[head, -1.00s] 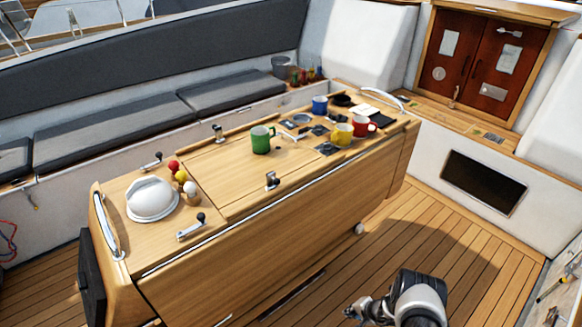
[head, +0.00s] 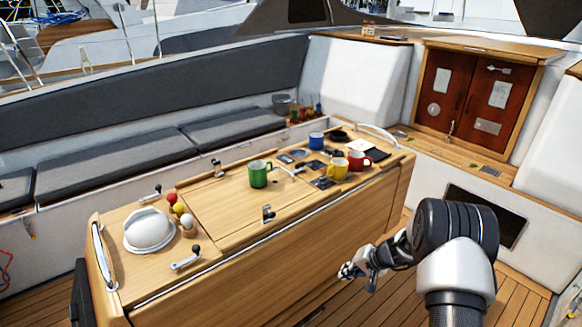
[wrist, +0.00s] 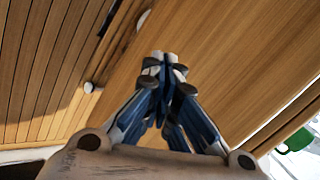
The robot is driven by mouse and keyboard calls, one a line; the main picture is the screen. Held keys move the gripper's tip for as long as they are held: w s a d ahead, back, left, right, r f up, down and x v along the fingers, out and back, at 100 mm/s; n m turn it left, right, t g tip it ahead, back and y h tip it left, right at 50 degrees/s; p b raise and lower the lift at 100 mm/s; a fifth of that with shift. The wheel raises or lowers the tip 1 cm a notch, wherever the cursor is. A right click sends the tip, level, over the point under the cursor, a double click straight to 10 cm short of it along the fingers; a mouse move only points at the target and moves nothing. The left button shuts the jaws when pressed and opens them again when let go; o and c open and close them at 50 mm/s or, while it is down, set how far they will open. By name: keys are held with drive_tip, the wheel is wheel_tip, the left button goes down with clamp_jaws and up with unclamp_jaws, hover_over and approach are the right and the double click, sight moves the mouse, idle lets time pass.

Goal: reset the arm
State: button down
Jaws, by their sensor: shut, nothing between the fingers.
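My gripper (head: 350,271) is at the lower middle right of the head view, in front of the near side of the wooden cockpit table (head: 300,262). It is apart from the mugs on top. In the wrist view my gripper (wrist: 164,56) has its fingertips together with nothing between them, and the table's wooden side (wrist: 230,60) fills the view behind it. The green mug (wrist: 297,140) shows in part at the right edge of the wrist view.
On the table stand a green mug (head: 259,174), a blue mug (head: 316,140), a yellow mug (head: 338,169) and a red mug (head: 358,160). A white dome (head: 149,230) and small coloured balls sit at the left end. Grey cushions (head: 80,172) line the far bench.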

drive_tip(key=s+a+r+n, duration=0.1)
drive_tip(key=s+a+r, duration=0.1)
drive_tip(key=s+r, duration=0.5)
drive_tip(key=s+a+r+n+g+h, duration=0.1)
drive_tip(key=s+a+r+n, duration=0.2)
drive_tip(key=r, duration=0.9)
drive_tip(key=s+a+r, duration=0.2)
drive_tip(key=s+r, duration=0.4)
drive_tip(key=r, duration=0.3)
drive_tip(key=s+d+r+h, duration=0.1)
drive_tip(key=s+r+h, duration=0.1)
drive_tip(key=s, duration=1)
drive_tip(key=s+d+r+n+t+h, duration=0.1)
drive_tip(key=s+d+r+h, duration=0.1)
drive_tip(key=s, duration=1)
drive_tip(key=shift+r+n, duration=0.3)
drive_tip(key=shift+r, duration=0.15)
